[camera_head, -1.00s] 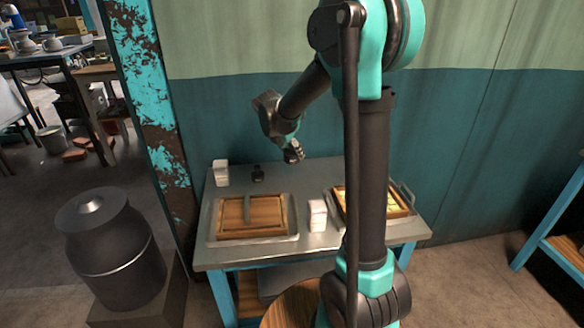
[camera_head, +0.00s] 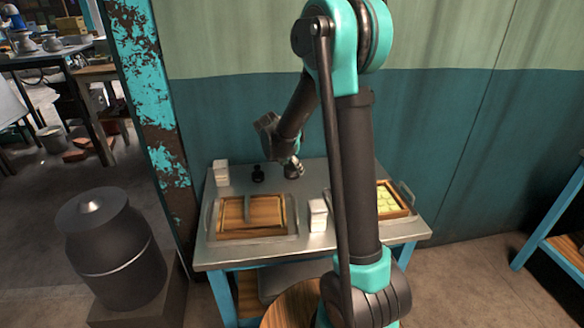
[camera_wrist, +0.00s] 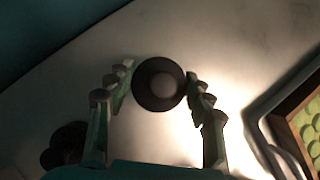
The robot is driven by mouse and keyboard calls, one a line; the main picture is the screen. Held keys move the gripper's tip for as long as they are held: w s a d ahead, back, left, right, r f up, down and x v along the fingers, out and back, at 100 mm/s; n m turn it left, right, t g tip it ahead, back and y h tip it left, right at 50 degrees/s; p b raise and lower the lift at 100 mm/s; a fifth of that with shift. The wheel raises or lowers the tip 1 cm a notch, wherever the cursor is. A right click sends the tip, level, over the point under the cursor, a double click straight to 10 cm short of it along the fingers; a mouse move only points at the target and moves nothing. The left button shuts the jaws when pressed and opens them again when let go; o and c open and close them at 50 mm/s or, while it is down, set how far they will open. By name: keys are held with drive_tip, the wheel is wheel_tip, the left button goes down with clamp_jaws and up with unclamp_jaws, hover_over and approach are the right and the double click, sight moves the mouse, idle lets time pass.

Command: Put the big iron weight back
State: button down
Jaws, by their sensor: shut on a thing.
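A dark round iron weight with a paler knob top (camera_wrist: 160,84) sits between the fingertips of my gripper (camera_wrist: 159,90) in the wrist view. Both fingers touch its sides, so the gripper is shut on it. In the head view my gripper (camera_head: 293,170) is low over the back of the metal table (camera_head: 320,168); I cannot tell whether the weight touches the tabletop. A second dark weight (camera_head: 258,174) stands just left of my gripper. It also shows at the lower left of the wrist view (camera_wrist: 64,146).
A tray with a wooden board (camera_head: 230,232) lies at the front left of the table. White cartons stand at the back left (camera_head: 221,173) and front middle (camera_head: 318,214). A wooden box with yellow-green pieces (camera_head: 390,202) is at the right. A milk can (camera_head: 108,250) stands left.

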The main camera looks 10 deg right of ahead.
drive_tip(key=c, duration=0.6)
unclamp_jaws()
drive_tip(key=shift+f, duration=0.1)
drive_tip(key=v, duration=1.2)
